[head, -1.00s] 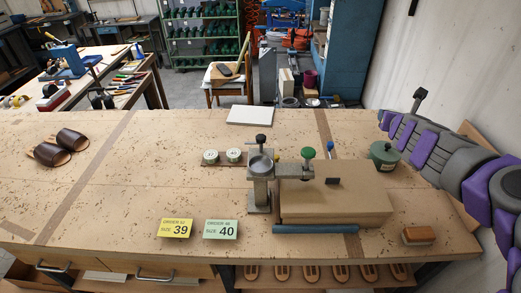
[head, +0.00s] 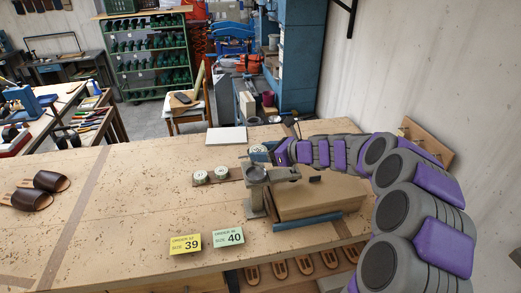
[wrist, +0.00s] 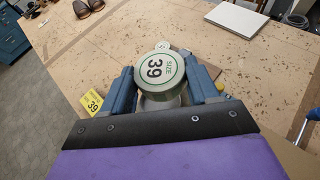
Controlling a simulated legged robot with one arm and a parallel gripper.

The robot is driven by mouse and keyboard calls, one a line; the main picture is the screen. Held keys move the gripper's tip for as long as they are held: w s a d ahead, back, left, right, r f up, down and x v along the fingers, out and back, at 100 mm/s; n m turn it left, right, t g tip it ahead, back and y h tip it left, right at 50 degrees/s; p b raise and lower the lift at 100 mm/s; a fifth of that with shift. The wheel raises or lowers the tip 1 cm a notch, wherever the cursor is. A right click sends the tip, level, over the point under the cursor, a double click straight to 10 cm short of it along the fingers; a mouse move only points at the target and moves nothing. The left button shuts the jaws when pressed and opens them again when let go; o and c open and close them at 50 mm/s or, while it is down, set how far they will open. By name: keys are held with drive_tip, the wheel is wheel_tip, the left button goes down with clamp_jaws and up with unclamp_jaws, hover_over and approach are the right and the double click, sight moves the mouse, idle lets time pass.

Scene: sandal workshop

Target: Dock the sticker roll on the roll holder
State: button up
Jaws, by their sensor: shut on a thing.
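My gripper (wrist: 160,84) has blue fingers, shut on the sides of a round green-and-white sticker roll (wrist: 155,68) marked SIZE 39. In the head view my gripper (head: 268,152) holds this roll (head: 257,149) just behind and above a grey metal stand with a round cup (head: 256,174), which looks like the roll holder. I cannot tell whether roll and cup touch. A pale rounded metal part shows below the roll in the wrist view. Two other rolls, left (head: 200,176) and right (head: 221,172), sit on a brown strip left of the stand.
A cardboard-coloured box (head: 310,195) stands right of the stand, with a blue bar (head: 307,222) before it. A yellow 39 card (head: 185,243) and green 40 card (head: 228,237) lie in front. Brown sandals (head: 45,188) are at left. The bench between is clear.

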sight(262, 177)
drive_tip(key=shift+s+a+f+n+g+y, duration=0.2)
drive_tip(key=shift+s+a+n+g, duration=0.1)
drive_tip(key=shift+a, duration=0.35)
drive_tip(key=shift+s+a+f+n+g+y, duration=0.15)
drive_tip(key=shift+s+a+n+g, duration=0.1)
drive_tip(key=shift+a, duration=0.35)
drive_tip(key=d+f+b, duration=0.2)
drive_tip(key=d+b, duration=0.1)
drive_tip(key=shift+f, duration=0.25)
drive_tip(key=shift+a+f+b, duration=1)
drive_tip(key=shift+f+b, duration=0.15)
drive_tip(key=shift+f, duration=0.1)
drive_tip(key=shift+a+f+b, duration=0.3)
drive_tip(key=shift+f, duration=0.05)
drive_tip(key=shift+d+r, duration=0.2)
drive_tip(key=shift+d, duration=0.9)
drive_tip(key=shift+s+a+p, duration=0.1)
drive_tip(key=shift+a+p, duration=0.2)
drive_tip(key=shift+a, duration=0.7)
drive_tip(key=shift+d+p, duration=0.75)
drive_tip(key=shift+d, duration=0.1)
drive_tip(key=shift+a+f, duration=0.15)
drive_tip(key=shift+r+p, duration=0.85)
drive_tip(key=shift+p, duration=0.15)
